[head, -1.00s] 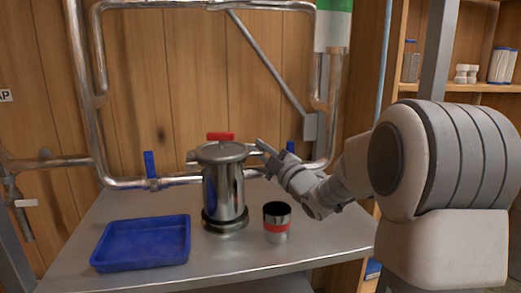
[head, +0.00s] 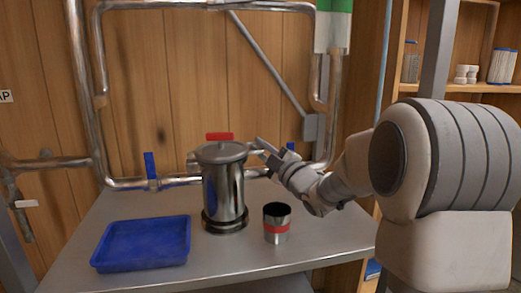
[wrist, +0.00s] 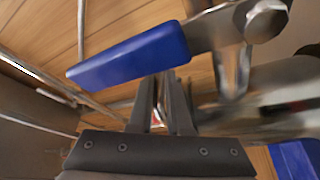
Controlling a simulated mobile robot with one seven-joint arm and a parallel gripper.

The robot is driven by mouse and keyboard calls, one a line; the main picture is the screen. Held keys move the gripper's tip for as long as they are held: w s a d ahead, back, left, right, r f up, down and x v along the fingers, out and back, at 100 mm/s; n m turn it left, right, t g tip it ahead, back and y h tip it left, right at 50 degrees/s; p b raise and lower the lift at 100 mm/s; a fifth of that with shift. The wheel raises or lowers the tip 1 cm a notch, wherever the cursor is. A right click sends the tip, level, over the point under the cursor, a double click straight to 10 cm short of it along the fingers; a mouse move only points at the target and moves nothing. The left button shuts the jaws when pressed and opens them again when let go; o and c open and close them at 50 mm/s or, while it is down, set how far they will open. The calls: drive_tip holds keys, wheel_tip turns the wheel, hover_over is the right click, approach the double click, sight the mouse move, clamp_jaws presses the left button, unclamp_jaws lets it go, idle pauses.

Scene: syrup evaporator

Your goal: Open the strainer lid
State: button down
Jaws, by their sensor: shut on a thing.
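The strainer (head: 223,195) is an upright, shiny steel canister on the steel table. Its grey lid (head: 219,153) sits over its top, with a red knob (head: 219,136) above. My gripper (head: 261,148) reaches in from the right at lid height, its fingertips at the lid's right edge. In the wrist view the fingers (wrist: 162,100) are close together, shut on a small part by the lid's edge. That part is mostly hidden between them, and the metal beside it is blurred.
A blue valve lever (wrist: 130,55) is very close to my fingers. Another blue lever (head: 151,166) is on the pipe behind the table. A steel cup with a red band (head: 277,228) stands below my gripper. A blue tray (head: 142,244) lies front left.

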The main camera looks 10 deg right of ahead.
sight(245, 146)
drive_tip(key=a+r+n+g+h+p, duration=0.1)
drive_tip(key=a+r+n+g+p, duration=0.1)
drive_tip(key=a+r+n+p, duration=0.5)
drive_tip(key=a+r+n+g+h+p, duration=0.15)
drive_tip(key=r+n+p, duration=0.25)
drive_tip(key=r, duration=0.5)
drive_tip(key=a+r+n+g+h+p, duration=0.1)
drive_tip(key=a+n+p, duration=0.4)
drive_tip(key=a, duration=0.7)
drive_tip(key=shift+a+r+g+h+p, duration=0.15)
drive_tip(key=shift+a+g+h+p, duration=0.25)
drive_tip(key=shift+h+p, duration=0.35)
drive_tip(key=shift+a, duration=0.1)
drive_tip(key=c, duration=0.9)
unclamp_jaws()
